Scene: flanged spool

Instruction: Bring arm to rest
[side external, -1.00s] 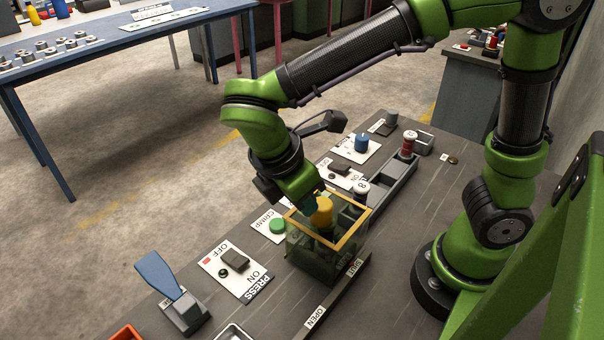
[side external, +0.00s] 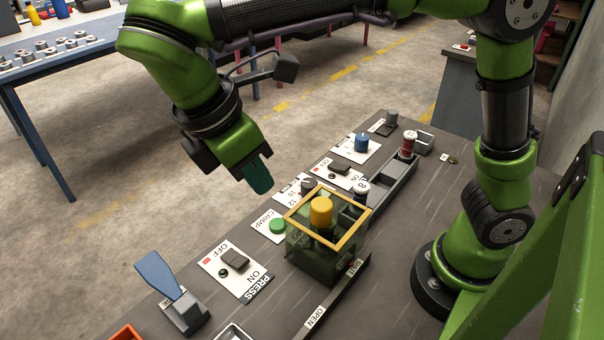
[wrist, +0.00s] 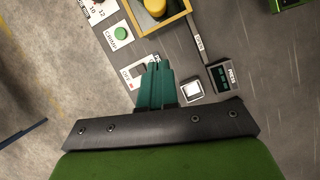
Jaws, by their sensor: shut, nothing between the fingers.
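My gripper (side external: 258,178) is raised above the bench, left of the yellow-framed box, with its teal fingers together and nothing between them. It also shows in the wrist view (wrist: 157,80), over the bench. The box (side external: 353,242) has clear walls and a yellow rim, with a yellow cylinder-shaped top (side external: 321,210) inside it. In the wrist view the box (wrist: 183,17) is at the top, clear of my fingers.
A green CRIMP button (side external: 278,226), a PRESS switch plate (side external: 232,268) and a blue lever (side external: 160,276) line the bench's left edge. A blue cylinder (side external: 362,143) stands at the back. A blue table (side external: 110,45) is at the far left. Open floor lies between the table and the bench.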

